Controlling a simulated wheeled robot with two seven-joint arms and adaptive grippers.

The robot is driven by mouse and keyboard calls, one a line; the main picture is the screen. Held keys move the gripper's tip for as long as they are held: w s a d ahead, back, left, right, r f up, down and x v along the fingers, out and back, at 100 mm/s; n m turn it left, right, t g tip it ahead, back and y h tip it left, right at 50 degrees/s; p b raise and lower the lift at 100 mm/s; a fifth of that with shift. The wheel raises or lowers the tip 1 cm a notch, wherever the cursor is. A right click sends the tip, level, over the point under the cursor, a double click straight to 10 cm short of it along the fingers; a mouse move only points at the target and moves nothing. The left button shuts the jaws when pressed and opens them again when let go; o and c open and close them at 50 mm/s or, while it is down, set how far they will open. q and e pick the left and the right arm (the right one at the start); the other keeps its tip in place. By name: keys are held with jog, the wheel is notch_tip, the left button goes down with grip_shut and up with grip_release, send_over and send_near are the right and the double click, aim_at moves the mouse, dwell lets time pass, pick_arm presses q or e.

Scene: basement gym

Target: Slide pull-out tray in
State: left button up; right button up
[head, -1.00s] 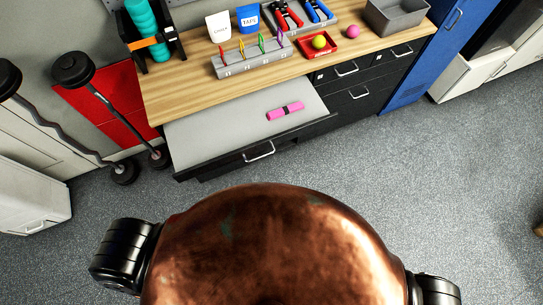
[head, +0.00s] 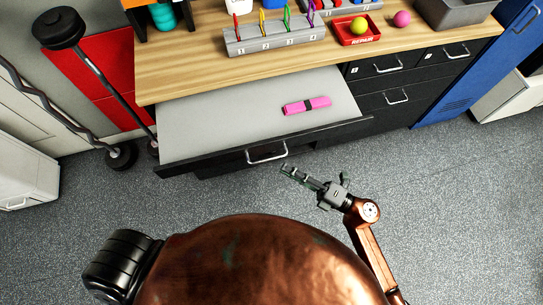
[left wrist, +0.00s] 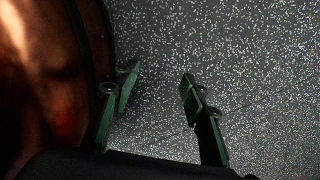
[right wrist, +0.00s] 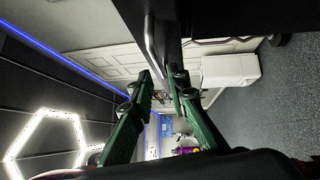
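The pull-out tray (head: 215,125) is a grey board with a black front panel, and it stands out from under the wooden bench top. Its silver bar handle (head: 267,153) is on the front panel. My right gripper (head: 287,170) is just in front of the panel, to the right of the handle and apart from it. In the right wrist view the handle (right wrist: 153,48) shows ahead, near the line between the fingertips. The right fingers (right wrist: 160,73) are partly open and empty. My left gripper (left wrist: 158,80) is open and empty over the floor, outside the head view.
A pink roll with a dark band (head: 307,105) lies on the tray. The bench top (head: 190,68) carries a numbered rack (head: 275,35) and a red repair tray (head: 359,35). Black drawers (head: 397,97) adjoin on the right. A barbell (head: 95,75) leans at left. Floor in front is clear.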

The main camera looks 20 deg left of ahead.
aim_at(269, 159)
jog(key=x, duration=0.7)
pick_arm(q)
jog(key=shift+w+d, duration=0.15)
jog(key=shift+w, duration=0.2)
pick_arm(e)
jog(key=shift+a+r, duration=0.15)
jog(key=shift+a, duration=0.1)
jog(key=shift+c, duration=0.3)
jog(key=c, duration=0.3)
pick_arm(q)
jog(key=shift+w, duration=0.35)
pick_arm(e)
grip_shut()
pick_arm(q)
jog(key=shift+w, duration=0.2)
